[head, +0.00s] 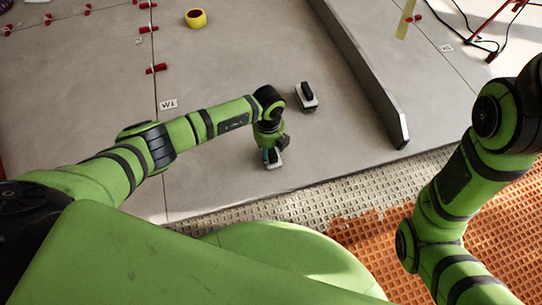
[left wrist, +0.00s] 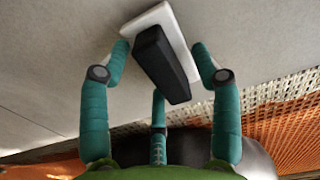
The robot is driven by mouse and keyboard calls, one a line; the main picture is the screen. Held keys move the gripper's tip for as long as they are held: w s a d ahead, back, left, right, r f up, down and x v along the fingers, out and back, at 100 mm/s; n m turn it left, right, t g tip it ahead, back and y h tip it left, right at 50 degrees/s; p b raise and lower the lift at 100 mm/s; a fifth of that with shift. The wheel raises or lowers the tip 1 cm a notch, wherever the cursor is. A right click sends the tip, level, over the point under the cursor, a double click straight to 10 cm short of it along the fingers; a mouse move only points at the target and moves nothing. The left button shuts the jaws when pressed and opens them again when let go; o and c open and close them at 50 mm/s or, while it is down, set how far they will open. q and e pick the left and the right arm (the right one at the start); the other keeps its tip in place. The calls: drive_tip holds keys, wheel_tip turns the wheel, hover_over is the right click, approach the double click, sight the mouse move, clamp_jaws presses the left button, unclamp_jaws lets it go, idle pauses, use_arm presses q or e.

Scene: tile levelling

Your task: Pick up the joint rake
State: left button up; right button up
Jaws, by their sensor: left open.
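A tool with a pale flat plate and a black block handle (left wrist: 163,62) lies on the tile below my left gripper. I take it for the joint rake. In the head view its pale edge (head: 275,165) shows under the gripper, mostly hidden. My left gripper (head: 268,154) points down over it. In the left wrist view its teal fingers are open, one on each side of the handle and a third nearer the palm. I cannot tell whether they touch it. My right arm shows, but its gripper is out of view.
A similar pale tool with a black handle (head: 307,96) lies just beyond. A long grey bar (head: 362,70) lies to its right. Tile ends at a trowelled bed (head: 300,205) and orange mat (head: 490,225).

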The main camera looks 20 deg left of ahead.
use_arm(q)
drive_tip(key=c, duration=1.2)
drive_tip(key=shift+c, duration=0.2)
drive_tip(key=shift+r, duration=0.15)
